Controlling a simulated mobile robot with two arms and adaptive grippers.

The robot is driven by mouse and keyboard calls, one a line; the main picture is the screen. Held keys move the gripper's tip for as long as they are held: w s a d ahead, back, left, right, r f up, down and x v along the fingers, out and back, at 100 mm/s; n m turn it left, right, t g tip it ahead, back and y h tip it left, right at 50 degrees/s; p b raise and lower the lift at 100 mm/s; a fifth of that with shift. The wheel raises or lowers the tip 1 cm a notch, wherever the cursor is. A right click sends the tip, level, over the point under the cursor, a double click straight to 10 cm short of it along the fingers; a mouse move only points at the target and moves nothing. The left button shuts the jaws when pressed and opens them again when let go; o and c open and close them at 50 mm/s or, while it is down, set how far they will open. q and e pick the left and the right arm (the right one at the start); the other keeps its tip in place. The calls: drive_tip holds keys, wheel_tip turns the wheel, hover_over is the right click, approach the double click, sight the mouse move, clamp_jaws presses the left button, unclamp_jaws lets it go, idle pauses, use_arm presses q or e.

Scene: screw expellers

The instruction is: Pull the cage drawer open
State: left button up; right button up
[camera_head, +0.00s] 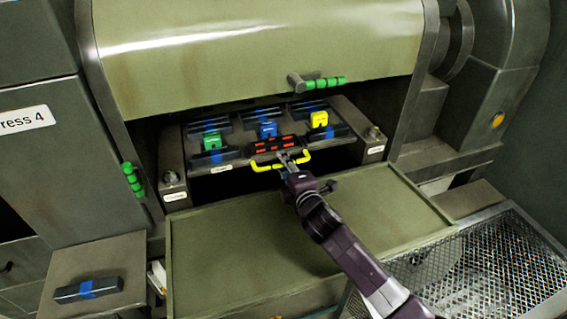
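The cage drawer (232,159) is a grey platform in the dark opening of the press. It carries dark bars with blue bands and green, blue and yellow blocks. A yellow handle (263,167) sticks out at its front middle, below a dark block with red marks (273,146). My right gripper (286,160) is at the handle, its fingertips overlapping the bar. The fingers are too small to tell whether they are closed on it. My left gripper is not in view.
A large olive tray (270,240) lies below the opening, under my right arm. A mesh basket (500,260) stands at the lower right. A dark bar with a blue band (88,290) lies on a ledge at the lower left. A raised olive cover (260,60) hangs above.

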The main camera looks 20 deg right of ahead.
drive_tip(key=shift+w, duration=0.1)
clamp_jaws()
idle(0.5)
